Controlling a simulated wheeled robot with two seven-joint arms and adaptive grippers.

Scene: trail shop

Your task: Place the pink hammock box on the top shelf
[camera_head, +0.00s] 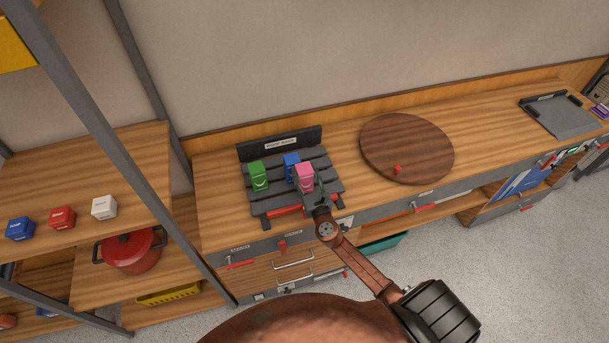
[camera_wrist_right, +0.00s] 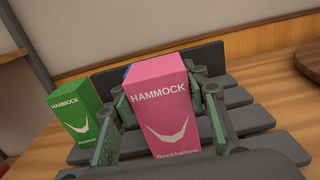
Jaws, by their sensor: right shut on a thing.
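The pink hammock box (camera_head: 304,176) stands upright on a dark slatted rack (camera_head: 268,207) on the counter. In the right wrist view the pink box (camera_wrist_right: 162,105) is between the two fingers of my right gripper (camera_wrist_right: 160,128), which is shut on it. In the head view my right gripper (camera_head: 312,192) reaches the box from the front. A green hammock box (camera_head: 258,175) stands to its left, and a blue box (camera_head: 291,165) is partly hidden behind it. The shelf unit at left has a wooden shelf board (camera_head: 130,150); its top is out of view. My left gripper is not in view.
A red pot (camera_head: 132,252) is below. Grey posts (camera_head: 85,105) edge the shelf. A round wooden board (camera_head: 410,145) lies right of the rack.

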